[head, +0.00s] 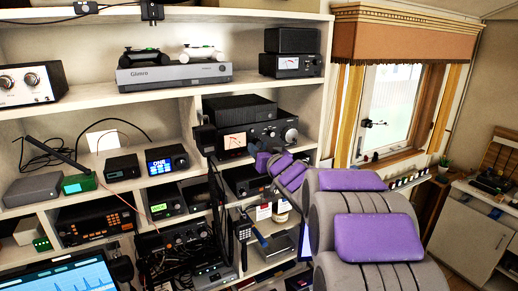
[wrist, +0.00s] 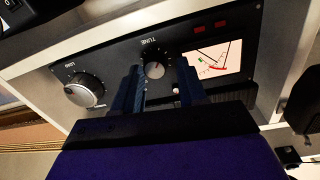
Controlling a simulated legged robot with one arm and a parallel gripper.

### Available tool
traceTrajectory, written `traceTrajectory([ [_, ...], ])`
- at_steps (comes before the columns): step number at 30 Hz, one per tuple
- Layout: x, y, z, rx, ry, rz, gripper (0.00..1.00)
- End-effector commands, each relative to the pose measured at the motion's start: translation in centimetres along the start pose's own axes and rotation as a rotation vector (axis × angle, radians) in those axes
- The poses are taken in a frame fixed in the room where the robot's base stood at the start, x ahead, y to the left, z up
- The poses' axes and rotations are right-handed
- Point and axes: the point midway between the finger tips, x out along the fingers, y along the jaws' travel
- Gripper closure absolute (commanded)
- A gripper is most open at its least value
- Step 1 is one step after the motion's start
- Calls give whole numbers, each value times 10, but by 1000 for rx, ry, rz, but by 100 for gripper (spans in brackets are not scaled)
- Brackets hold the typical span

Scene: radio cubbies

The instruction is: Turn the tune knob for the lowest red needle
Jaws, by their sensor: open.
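The radio with the TUNE label is a black unit (head: 265,127) on the middle shelf, with a lit white meter (head: 235,141) on its left. In the wrist view, which shows the panel turned over, the small dark tune knob (wrist: 154,70) sits between my two blue fingers. My gripper (wrist: 157,76) is open around the knob; I cannot tell if either finger touches it. The lit meter (wrist: 215,60) shows dark needle lines and red marks; the exact needle reading is too small to tell. In the head view, my purple-and-grey arm covers part of the area below the panel.
A large silver knob (wrist: 84,90) is on the same panel, beside the tune knob. A black box (head: 238,108) sits on the radio. Other radios crowd the shelves.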

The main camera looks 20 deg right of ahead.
Motion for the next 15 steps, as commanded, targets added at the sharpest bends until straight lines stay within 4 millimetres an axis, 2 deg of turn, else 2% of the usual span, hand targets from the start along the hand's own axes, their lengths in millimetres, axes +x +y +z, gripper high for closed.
traceTrajectory([
  [3, 8, -1, -4, 0, 10, -5, 59],
  [12, 15, 0, -5, 1, 13, -6, 59],
  [13, 16, 0, -5, 1, 13, -6, 68],
  [15, 16, 0, -5, 1, 14, -7, 74],
])
